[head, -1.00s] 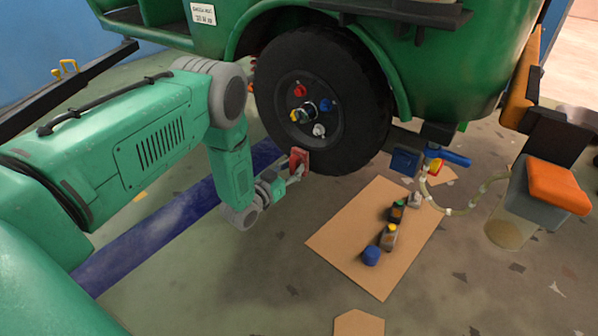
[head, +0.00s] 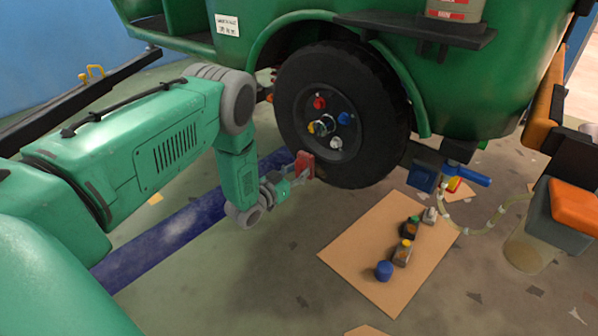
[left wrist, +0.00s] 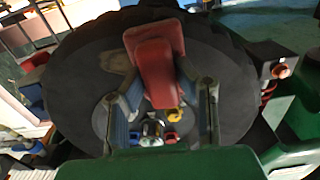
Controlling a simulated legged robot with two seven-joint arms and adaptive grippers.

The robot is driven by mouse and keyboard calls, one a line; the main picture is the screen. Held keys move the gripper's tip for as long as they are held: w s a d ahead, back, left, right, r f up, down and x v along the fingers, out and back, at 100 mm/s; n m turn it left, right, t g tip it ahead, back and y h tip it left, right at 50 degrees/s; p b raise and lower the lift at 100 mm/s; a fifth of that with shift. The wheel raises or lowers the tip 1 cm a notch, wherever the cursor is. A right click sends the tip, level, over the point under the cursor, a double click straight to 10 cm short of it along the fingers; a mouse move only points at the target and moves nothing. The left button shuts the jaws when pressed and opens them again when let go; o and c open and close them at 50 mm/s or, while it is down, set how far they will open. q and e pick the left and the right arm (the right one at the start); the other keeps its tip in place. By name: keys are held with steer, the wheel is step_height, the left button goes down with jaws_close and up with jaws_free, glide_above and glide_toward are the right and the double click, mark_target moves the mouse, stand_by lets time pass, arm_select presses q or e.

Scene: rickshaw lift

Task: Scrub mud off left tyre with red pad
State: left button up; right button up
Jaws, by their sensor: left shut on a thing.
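The left tyre (head: 378,142) is black and mounted on the green rickshaw, with coloured nuts on its hub. My left gripper (head: 296,176) is shut on the red pad (head: 304,165), at the tyre's lower left side. In the left wrist view the pad (left wrist: 155,70) sits between the fingers of my left gripper (left wrist: 160,95), in front of the tyre's sidewall (left wrist: 75,75). A tan mud patch (left wrist: 113,62) shows beside the pad there, partly hidden by it. Whether the pad touches the rubber is hard to tell. My right gripper is not in view.
A grey box with an orange top (head: 577,205) stands at the right, with a hose. A blue strip (head: 165,238) crosses the floor.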

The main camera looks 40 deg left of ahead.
arm_select(q)
steer(key=shift+s+d+f, duration=0.1)
steer(key=shift+d+f, duration=0.15)
steer(key=shift+d, duration=0.9)
steer(key=shift+s+d+f, duration=0.1)
steer(key=shift+d+f, duration=0.1)
steer(key=shift+d, duration=1)
steer(key=shift+d+f, duration=0.25)
steer(key=shift+d, duration=0.9)
steer(key=s+p, duration=0.3)
steer(key=s, duration=0.3)
steer(key=shift+a+p, duration=0.3)
steer(key=shift+a, duration=0.1)
steer(key=shift+s, duration=0.15)
steer(key=shift+s+a+p, duration=0.1)
steer(key=shift+s+p, duration=0.6)
steer(key=shift+s, duration=0.7)
